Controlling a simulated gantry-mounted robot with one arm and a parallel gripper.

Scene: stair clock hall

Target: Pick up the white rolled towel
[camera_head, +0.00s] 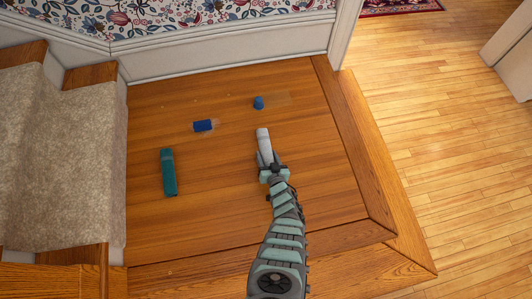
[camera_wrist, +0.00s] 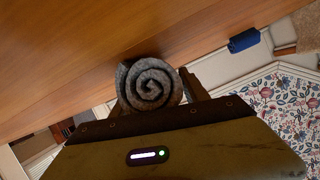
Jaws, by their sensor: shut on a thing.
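The white rolled towel (camera_head: 264,143) is in the head view, near the middle of the wooden landing, sticking out beyond my gripper (camera_head: 271,172). My gripper is shut on the near part of the towel. In the wrist view the towel (camera_wrist: 150,86) shows end-on as a grey-looking spiral between the fingers of my gripper (camera_wrist: 158,102). The wooden surface is close to it there; I cannot tell whether the towel touches it. The part of the towel inside the fingers is hidden.
A teal box-like object (camera_head: 168,173) lies to the left. A blue cylinder (camera_head: 203,126) and a small blue round object (camera_head: 258,103) lie farther back. Carpeted stairs (camera_head: 60,140) bound the left and a papered wall (camera_head: 220,22) the back. Bare floor is clear at right.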

